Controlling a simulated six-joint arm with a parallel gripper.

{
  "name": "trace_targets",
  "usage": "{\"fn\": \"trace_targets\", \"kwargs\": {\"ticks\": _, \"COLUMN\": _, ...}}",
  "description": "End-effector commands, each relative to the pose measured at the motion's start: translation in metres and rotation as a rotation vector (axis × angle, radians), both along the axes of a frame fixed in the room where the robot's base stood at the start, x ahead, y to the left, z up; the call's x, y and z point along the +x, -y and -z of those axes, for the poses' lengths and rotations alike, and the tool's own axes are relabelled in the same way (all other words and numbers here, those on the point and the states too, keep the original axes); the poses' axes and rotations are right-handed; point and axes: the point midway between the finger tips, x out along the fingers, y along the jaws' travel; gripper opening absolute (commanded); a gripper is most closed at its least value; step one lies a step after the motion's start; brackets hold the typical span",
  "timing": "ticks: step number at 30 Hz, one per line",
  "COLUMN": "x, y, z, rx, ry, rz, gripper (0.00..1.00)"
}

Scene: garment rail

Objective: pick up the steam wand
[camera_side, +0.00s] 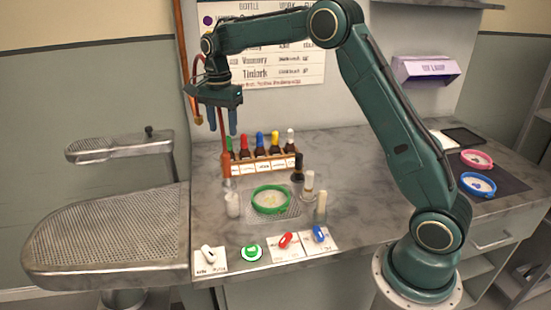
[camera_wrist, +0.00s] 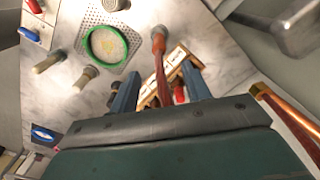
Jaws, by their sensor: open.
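The steam wand appears to be the thin red-brown rod (camera_side: 226,162) hanging roughly upright over the counter's left part in the side view. In the wrist view, the wand (camera_wrist: 158,42) runs between my fingers, with a wider orange-brown end pointing away from me. My gripper (camera_side: 222,130) points down with its two blue fingers apart, one on each side of the rod. In the wrist view, my gripper (camera_wrist: 160,69) shows gaps between the fingers and the rod. The wand's upper part is hidden behind my gripper body.
A wooden rack (camera_side: 262,165) of bottles with coloured caps stands close to the wand's lower end. A green hoop (camera_side: 271,199) lies on a perforated plate in front. A copper pipe (camera_side: 183,60) runs down the wall at left. A perforated ironing board (camera_side: 110,235) sits left.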

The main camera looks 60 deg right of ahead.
Motion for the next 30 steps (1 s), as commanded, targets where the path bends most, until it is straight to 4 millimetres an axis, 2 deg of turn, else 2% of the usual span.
{"fn": "trace_targets", "kwargs": {"ticks": 15, "x": -0.001, "y": 0.0, "z": 0.069, "rx": 0.0, "ry": -0.001, "rz": -0.001, "gripper": 0.48}}
{"fn": "trace_targets", "kwargs": {"ticks": 30, "x": -0.001, "y": -0.001, "z": 0.085, "rx": 0.0, "ry": -0.001, "rz": -0.001, "gripper": 0.48}}
